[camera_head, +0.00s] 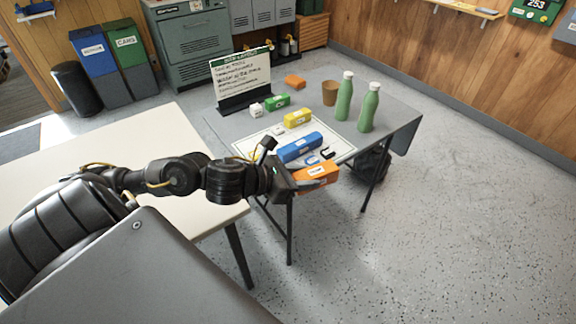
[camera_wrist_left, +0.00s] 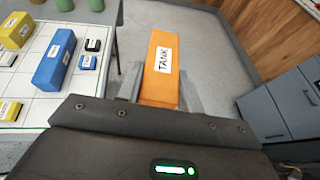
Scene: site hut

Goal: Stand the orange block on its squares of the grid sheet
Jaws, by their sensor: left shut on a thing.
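The orange block (camera_head: 318,173) is held in my left gripper (camera_head: 300,178), at the near edge of the grey table. In the left wrist view the orange block (camera_wrist_left: 160,68) lies between the two fingers and carries a white label reading TANK. The floor shows beyond it in that view. The white grid sheet (camera_head: 338,147) lies on the table, and it also shows in the left wrist view (camera_wrist_left: 38,108). A blue block (camera_head: 299,147) and a yellow block (camera_head: 297,118) are on the sheet. My right gripper is not in view.
Two green bottles (camera_head: 367,107) and a brown cup (camera_head: 329,93) stand at the table's right and back. A green block (camera_head: 277,102), a small orange piece (camera_head: 294,82) and a sign (camera_head: 241,75) are farther back. Small dark-and-blue pieces (camera_wrist_left: 88,62) lie beside the blue block.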

